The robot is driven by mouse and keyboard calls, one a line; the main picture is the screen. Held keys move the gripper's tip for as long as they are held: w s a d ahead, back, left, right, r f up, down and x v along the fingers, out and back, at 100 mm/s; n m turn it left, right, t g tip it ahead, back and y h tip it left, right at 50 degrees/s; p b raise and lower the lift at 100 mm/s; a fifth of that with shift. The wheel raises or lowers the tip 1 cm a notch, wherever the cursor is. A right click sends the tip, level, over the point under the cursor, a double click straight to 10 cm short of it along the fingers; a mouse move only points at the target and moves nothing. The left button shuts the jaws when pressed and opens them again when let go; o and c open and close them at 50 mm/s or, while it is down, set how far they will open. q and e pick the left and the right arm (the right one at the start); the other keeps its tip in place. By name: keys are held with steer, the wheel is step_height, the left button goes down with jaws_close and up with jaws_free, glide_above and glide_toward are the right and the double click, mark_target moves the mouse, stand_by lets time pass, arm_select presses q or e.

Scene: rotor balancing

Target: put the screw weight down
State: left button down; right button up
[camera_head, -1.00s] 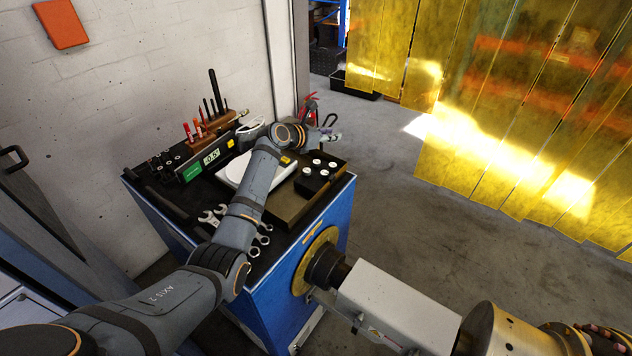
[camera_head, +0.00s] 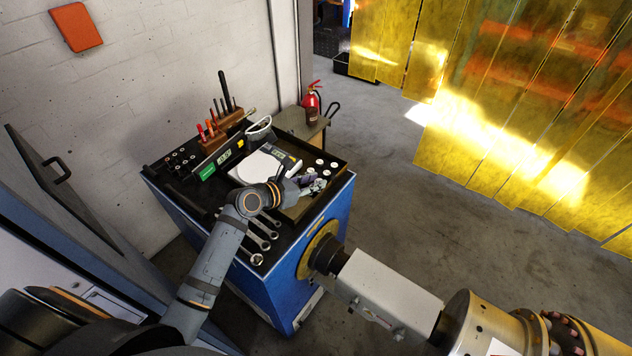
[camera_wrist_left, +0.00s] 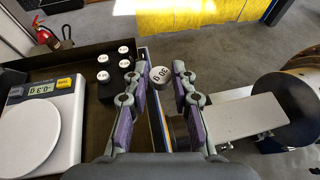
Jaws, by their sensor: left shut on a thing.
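The screw weight (camera_wrist_left: 160,75), with a white numbered top, sits between the fingertips of my left gripper (camera_wrist_left: 161,86) in the left wrist view. The fingers are shut on it, above the right edge of the dark tray. In the head view my left gripper (camera_head: 314,186) is over the tray's right side, and the weight in it is too small to make out. Several other white-topped weights (camera_wrist_left: 103,77) stand in a black block at the left of the gripper. My right gripper is not in view.
A scale (camera_wrist_left: 30,130) with a white round pan stands left of the gripper; its pan is empty. Wrenches (camera_head: 262,240) lie at the cabinet's front. The rotor shaft and grey housing (camera_head: 385,285) are at right. The tray floor (camera_wrist_left: 98,115) has bare room.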

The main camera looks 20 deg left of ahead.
arm_select(q)
steer(key=w+a+f+b, duration=0.1)
steer(key=w+f, duration=0.1)
steer(key=w, duration=0.1)
steer(key=w+f+b, duration=0.1)
steer(key=w+f, duration=0.2)
steer(key=w+a+f+b, duration=0.1)
steer(key=w+f+b, duration=0.1)
steer(key=w+f, duration=0.1)
steer(key=shift+w+a, duration=0.15)
steer(key=shift+a, duration=0.15)
steer(key=shift+w+f, duration=0.1)
steer(key=shift+w, duration=0.05)
steer(key=f+b, duration=0.1)
steer(key=b, duration=0.1)
steer(key=f+b, duration=0.1)
steer(key=b, duration=0.1)
steer(key=f+b, duration=0.1)
steer(key=b, duration=0.1)
steer(key=shift+w+a+f, duration=0.15)
steer(key=shift+w+f, duration=0.15)
steer(key=shift+f, duration=0.05)
steer(key=shift+r, duration=0.2)
steer(key=shift+s+f, duration=0.1)
steer(key=c, duration=1.4)
jaws_free()
